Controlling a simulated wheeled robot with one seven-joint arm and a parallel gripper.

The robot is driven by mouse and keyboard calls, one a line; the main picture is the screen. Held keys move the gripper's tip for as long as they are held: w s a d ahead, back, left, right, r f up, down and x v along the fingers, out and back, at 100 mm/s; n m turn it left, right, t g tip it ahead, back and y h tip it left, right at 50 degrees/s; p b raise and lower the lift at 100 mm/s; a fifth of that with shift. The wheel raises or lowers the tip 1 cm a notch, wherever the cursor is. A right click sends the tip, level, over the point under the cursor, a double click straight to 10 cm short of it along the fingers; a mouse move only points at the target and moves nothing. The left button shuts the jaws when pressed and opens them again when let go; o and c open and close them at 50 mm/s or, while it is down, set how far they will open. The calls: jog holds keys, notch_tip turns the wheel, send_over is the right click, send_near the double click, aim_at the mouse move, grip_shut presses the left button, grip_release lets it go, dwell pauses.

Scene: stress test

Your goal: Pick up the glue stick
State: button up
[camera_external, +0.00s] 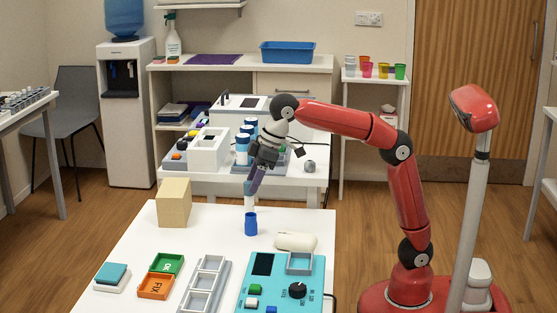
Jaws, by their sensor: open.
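A small upright blue cylinder (250,224) stands on the white front table, near its middle. It may be the glue stick; no label is readable. I cannot tell whether the tips touch the cylinder. A cream rounded object (295,242) lies to the right of the cylinder.
A tan block (174,203) stands at the left. In front are green (167,264) and orange (155,287) trays, a grey compartment tray (205,286) and a turquoise panel (283,286) with a knob. A crowded bench (310,181) stands behind. Bare tabletop surrounds the cylinder's left side.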

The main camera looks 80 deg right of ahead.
aim_at(248, 195)
jog(key=b+x, duration=0.1)
jog(key=x, duration=0.5)
jog(key=shift+a+f, duration=0.15)
jog(key=shift+f, duration=0.2)
jog(key=c, duration=1.1)
jog(key=shift+o, duration=0.2)
jog(key=shift+r, duration=0.1)
